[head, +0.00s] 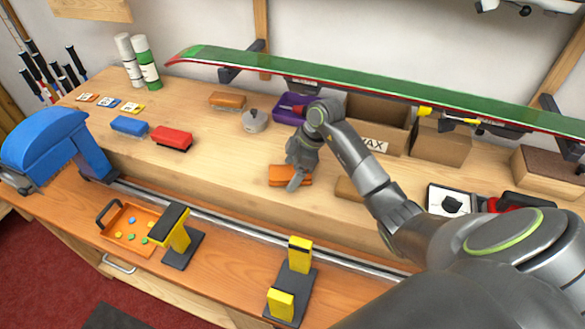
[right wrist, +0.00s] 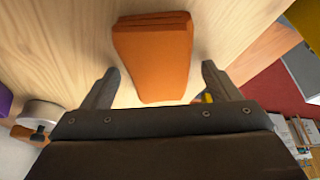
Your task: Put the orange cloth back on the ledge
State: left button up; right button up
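The orange cloth (head: 281,174) is a folded block lying on the raised pale wooden ledge (head: 215,170), close to its front edge. In the right wrist view the cloth (right wrist: 153,55) lies flat on the wood between and beyond my fingertips. My right gripper (head: 297,175) hangs over the cloth in the head view, hiding part of it. In the right wrist view the right gripper (right wrist: 160,72) is open, with a finger on each side of the cloth and gaps to both. My left gripper is in neither view.
A long green ski (head: 350,88) runs above the back. Yellow-topped clamps (head: 290,280) and an orange tray (head: 130,222) are on the lower bench. Wood left of the cloth is clear.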

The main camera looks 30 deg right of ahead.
jog(key=shift+r, duration=0.25)
jog(key=shift+d+r, duration=0.2)
jog(key=shift+r, duration=0.15)
jog(key=b+v, duration=0.2)
jog(key=v, duration=0.9)
